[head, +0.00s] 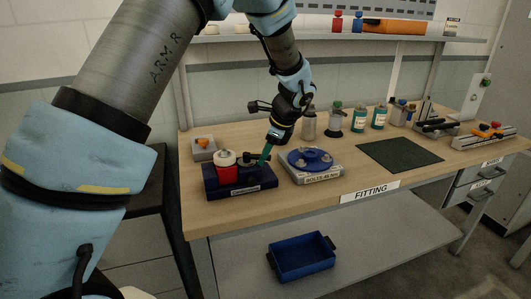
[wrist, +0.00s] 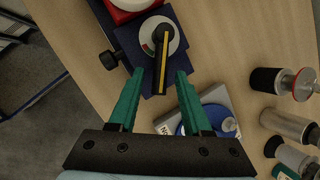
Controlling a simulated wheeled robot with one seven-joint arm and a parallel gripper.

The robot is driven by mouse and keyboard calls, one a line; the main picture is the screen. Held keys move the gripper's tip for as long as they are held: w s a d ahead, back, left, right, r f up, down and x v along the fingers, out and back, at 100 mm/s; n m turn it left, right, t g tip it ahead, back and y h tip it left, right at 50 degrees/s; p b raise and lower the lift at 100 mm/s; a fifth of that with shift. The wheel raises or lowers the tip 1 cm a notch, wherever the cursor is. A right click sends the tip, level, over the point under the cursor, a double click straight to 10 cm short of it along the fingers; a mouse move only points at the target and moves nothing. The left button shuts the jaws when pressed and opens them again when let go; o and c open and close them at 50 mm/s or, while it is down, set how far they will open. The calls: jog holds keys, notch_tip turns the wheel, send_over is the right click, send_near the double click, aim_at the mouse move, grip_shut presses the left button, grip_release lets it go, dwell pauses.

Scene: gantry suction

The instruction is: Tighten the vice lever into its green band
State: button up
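The blue vice (head: 232,190) stands at the left front of the bench. In the wrist view its black lever with a yellow stripe (wrist: 161,65) lies over a pale round dial (wrist: 174,45). Gaps show on both sides. Depth contact cannot be told.
A red and white cylinder (head: 226,170) stands on the vice's left part. A grey plate with a blue flange (head: 310,158) sits just right, close to my gripper. Several bottles stand behind. A dark green mat (head: 400,155) lies clear farther right.

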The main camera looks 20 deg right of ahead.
grip_shut()
dwell(1.2)
